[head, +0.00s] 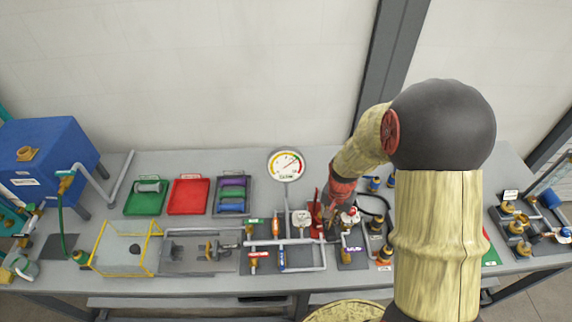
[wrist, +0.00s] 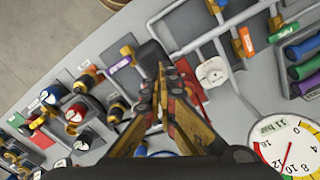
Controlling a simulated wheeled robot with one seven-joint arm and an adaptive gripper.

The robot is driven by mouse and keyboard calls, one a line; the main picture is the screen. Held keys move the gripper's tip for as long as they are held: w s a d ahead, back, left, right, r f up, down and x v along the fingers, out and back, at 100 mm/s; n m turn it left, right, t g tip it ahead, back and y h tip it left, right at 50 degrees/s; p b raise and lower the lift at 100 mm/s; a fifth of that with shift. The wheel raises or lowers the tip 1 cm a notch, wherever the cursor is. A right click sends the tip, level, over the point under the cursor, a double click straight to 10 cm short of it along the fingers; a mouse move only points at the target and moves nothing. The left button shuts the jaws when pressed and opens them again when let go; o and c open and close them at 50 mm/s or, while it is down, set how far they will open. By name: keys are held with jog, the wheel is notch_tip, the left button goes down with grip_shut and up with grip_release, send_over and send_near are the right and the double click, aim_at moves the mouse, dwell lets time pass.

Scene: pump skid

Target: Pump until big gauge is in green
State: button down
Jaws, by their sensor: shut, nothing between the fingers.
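The big gauge (head: 285,163) is a round white dial on a stem behind the pipework. The gauge also shows at the lower right of the wrist view (wrist: 278,138), partly cut off; I cannot read the needle surely. My gripper (wrist: 172,72) is shut and empty, pointing down over the skid. A black grip-like block (wrist: 151,54) is right beside its fingertips; I cannot tell if they touch. A red upright part (head: 318,212) stands just left of my gripper in the head view, perhaps the pump.
Grey pipes with tagged valves (head: 281,260) lie left of my gripper. A white round fitting (wrist: 211,72) is close to the fingers. Green (head: 146,197), red (head: 188,195) and grey (head: 232,195) trays lie at the back left. A blue tank (head: 45,160) stands far left.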

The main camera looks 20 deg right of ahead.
dwell(0.4)
jog(key=shift+r+p, duration=1.7)
jog(key=shift+r, duration=0.85)
jog(key=s+n, duration=0.1)
jog(key=s+a+g, duration=0.1)
jog(key=s, duration=0.1)
jog(key=shift+s+n, duration=0.3)
jog(key=shift+n, duration=0.1)
jog(key=s+a+r+n+t+b, duration=0.2)
jog(key=s+a+n+t+b, duration=0.1)
jog(key=b, duration=0.9)
jog(key=s+a+r+n+t+b, duration=0.3)
jog(key=a+b, duration=0.5)
jog(key=b, duration=0.5)
jog(key=shift+s+n+t, duration=0.3)
jog(key=shift+s+n, duration=0.4)
jog(key=shift+s, duration=0.6)
